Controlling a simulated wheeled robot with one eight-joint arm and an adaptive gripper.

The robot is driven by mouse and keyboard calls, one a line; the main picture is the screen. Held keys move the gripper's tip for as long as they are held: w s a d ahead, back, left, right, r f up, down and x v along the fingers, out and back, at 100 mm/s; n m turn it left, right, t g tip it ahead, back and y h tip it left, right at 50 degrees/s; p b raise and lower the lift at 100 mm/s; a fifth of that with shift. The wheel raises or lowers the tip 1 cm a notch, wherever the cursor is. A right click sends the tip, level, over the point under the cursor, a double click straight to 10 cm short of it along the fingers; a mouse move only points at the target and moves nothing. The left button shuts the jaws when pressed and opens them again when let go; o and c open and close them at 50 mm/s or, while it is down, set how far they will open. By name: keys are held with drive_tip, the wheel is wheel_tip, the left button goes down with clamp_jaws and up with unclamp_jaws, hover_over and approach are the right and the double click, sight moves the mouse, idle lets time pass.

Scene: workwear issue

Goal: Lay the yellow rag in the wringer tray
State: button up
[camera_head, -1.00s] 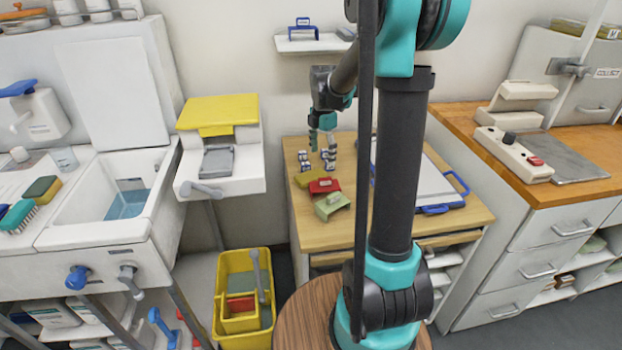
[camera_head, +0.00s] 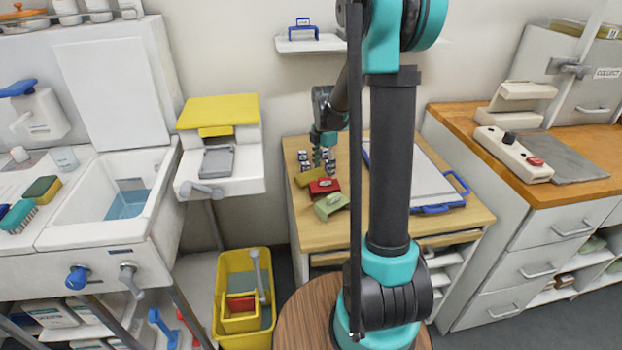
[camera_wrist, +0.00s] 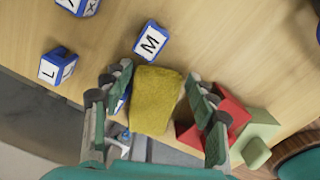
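The yellow rag (camera_wrist: 156,98) is a folded, mustard-coloured pad on the wooden table. In the head view it is the dull yellow piece (camera_head: 309,177) behind the red one. My gripper (camera_wrist: 160,85) is open, with one finger on each side of the rag and narrow gaps showing. In the head view my gripper (camera_head: 318,157) is low over the table, just behind the rag. A yellow bucket (camera_head: 230,262) with an inner yellow tray (camera_head: 240,325) and a grey lever stands on the floor; I take this inner part as the wringer tray.
A red folded piece (camera_wrist: 234,108) and a green one (camera_wrist: 257,130) lie right of the rag. Lettered cubes, one marked M (camera_wrist: 151,40), lie close by. A white clipboard-like board (camera_head: 415,175) covers the table's right. A white stand with a yellow lid (camera_head: 218,110) is left.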

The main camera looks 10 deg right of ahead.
drive_tip(key=c, duration=0.8)
drive_tip(key=shift+r, duration=0.15)
